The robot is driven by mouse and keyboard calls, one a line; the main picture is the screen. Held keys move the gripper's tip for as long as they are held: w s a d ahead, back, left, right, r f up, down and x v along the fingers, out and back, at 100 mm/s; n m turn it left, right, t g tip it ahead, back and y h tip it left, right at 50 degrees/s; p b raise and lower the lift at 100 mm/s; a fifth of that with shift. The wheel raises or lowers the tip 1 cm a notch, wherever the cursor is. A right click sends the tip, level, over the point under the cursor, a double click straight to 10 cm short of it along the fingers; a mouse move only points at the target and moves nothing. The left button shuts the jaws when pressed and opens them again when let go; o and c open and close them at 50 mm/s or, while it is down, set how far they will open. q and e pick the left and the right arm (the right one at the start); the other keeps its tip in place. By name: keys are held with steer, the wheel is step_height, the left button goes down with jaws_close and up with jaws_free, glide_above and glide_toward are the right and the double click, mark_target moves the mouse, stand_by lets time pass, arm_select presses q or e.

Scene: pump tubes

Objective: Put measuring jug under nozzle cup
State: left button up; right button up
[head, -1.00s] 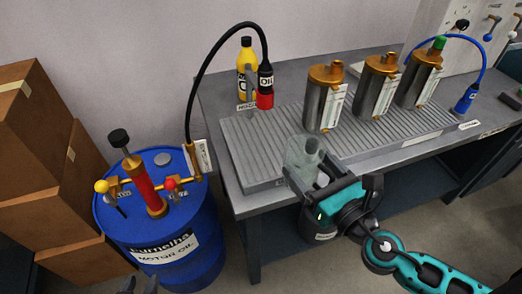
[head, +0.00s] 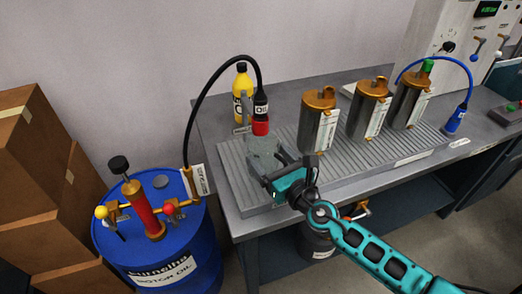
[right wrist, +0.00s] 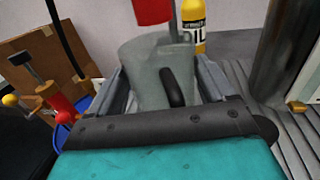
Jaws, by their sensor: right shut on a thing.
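The measuring jug (head: 262,154) is a translucent grey jug. It stands upright in my right gripper (head: 268,172), which is shut on it. In the right wrist view the jug (right wrist: 150,75) fills the space between the two fingers, and its dark handle faces my wrist. The nozzle cup (head: 260,128) is red, below the black OIL nozzle (head: 261,103) on a black hose. It appears directly above the jug's mouth. The jug's base is hidden by the gripper. My left gripper is out of view.
The ribbed tray (head: 235,185) lies on the grey bench. Several metal canisters (head: 318,122) stand to the right of the jug. A yellow oil bottle (head: 242,85) stands behind the nozzle. The blue drum (head: 165,255) with a hand pump is at left, beside cardboard boxes (head: 40,190).

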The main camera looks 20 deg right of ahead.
mark_target(256, 147)
steer(key=shift+w, duration=0.4)
steer(key=x, duration=0.3)
steer(key=shift+w+a+f+b, duration=0.15)
steer(key=shift+w+f+b, duration=0.05)
steer(key=shift+f+b, duration=0.3)
steer(key=shift+f, duration=0.25)
steer(key=shift+f+b, duration=0.2)
steer(key=shift+b, duration=0.15)
steer(key=o, duration=0.9)
steer(key=shift+s, duration=0.1)
steer(key=shift+r, duration=0.1)
